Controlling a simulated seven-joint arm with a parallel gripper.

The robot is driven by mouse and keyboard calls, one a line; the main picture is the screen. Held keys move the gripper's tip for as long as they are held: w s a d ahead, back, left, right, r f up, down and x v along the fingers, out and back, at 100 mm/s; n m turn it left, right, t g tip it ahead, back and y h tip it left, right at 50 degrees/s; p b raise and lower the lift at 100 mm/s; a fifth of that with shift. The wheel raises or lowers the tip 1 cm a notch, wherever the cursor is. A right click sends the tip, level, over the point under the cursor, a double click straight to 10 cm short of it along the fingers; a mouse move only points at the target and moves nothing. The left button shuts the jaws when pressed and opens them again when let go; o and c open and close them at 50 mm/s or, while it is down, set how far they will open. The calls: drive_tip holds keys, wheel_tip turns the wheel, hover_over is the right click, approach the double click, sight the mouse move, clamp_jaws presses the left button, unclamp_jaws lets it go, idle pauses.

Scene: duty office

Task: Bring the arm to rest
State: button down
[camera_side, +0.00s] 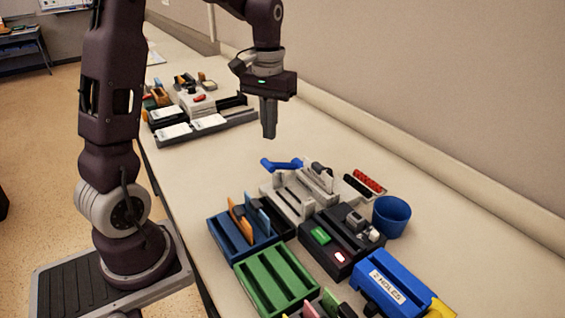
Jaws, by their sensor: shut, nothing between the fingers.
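My gripper (269,132) hangs from my arm above the long cream table (330,140), pointing down. Its fingers are together with nothing between them. It is apart from the things on the table, above and behind a grey slotted device with a blue handle (281,164).
Dark trays with white cards (172,131) stand at the back left. A wall runs along the right.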

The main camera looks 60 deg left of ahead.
drive_tip(key=s+d+r+m+t, duration=0.2)
drive_tip(key=s+d+r+m, duration=0.1)
drive_tip(key=s+d+r, duration=0.5)
drive_tip(key=s+d+f+m+t, duration=0.1)
drive_tip(key=s+d+m+t, duration=0.2)
drive_tip(key=s+d, duration=0.4)
drive_tip(key=s, duration=0.3)
drive_tip(key=shift+s+d+f+t, duration=0.15)
drive_tip(key=shift+s+f+t, duration=0.15)
drive_tip(key=shift+f, duration=0.1)
